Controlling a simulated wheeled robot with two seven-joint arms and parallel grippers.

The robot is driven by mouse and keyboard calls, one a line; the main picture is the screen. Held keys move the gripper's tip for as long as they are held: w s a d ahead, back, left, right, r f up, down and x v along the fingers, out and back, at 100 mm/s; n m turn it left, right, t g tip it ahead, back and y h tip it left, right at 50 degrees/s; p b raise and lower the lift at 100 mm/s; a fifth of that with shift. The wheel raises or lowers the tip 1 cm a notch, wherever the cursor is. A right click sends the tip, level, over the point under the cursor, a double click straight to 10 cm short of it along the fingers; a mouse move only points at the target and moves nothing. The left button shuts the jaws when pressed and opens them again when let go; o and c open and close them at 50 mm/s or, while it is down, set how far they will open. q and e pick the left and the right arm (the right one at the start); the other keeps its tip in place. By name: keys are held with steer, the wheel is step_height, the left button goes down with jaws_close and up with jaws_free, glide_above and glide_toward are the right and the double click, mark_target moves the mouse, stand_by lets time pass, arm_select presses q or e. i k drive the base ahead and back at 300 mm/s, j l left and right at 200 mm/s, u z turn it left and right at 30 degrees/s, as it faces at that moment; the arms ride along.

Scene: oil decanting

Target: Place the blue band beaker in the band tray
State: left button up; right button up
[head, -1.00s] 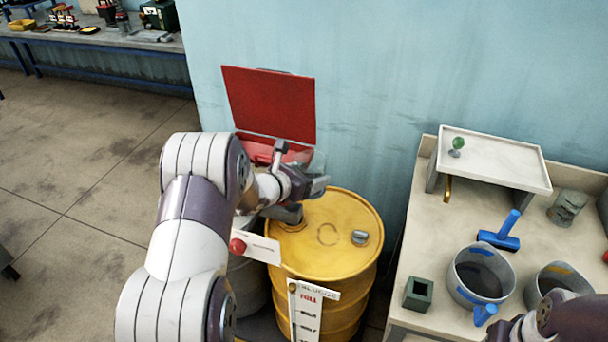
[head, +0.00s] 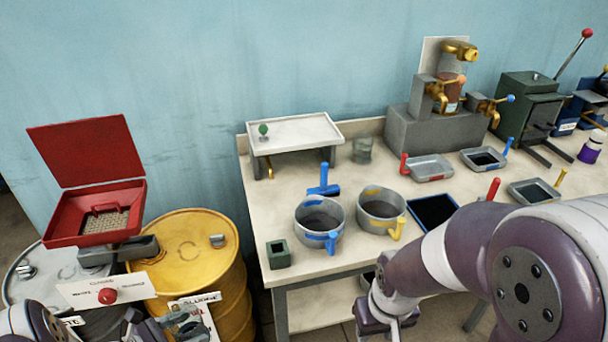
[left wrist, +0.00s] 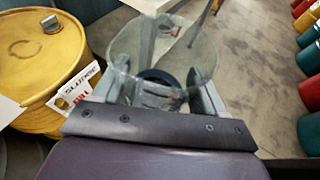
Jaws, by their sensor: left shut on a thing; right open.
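My left gripper (left wrist: 165,92) is shut on a clear see-through beaker (left wrist: 150,50). A dark round shape shows through its lower part; I see no blue band on it. In the head view the left gripper (head: 180,322) is low at the left, in front of the yellow drum. A grey vessel with a blue band and blue handle (head: 319,232) stands upright on the bench, apart from both grippers. A tray with a blue handle (head: 483,160) sits farther right; I cannot tell which tray is the band tray. My right gripper (head: 386,328) is open, low at the bench's front edge.
A yellow-banded vessel (head: 381,211) stands beside the blue-banded one. A white raised shelf (head: 297,130), a green box (head: 279,255) and a red-handled tray (head: 430,168) are on the bench. A yellow drum (head: 190,245) and an open red bin (head: 70,218) stand left.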

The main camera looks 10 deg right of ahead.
mark_target(428, 171)
steer(key=l+z, duration=0.2)
steer(key=z, duration=0.3)
steer(key=l+z, duration=0.2)
steer(key=z, duration=0.25)
steer(key=i+l+z, duration=0.1)
steer(key=z, duration=0.4)
steer(key=i+l, duration=0.05)
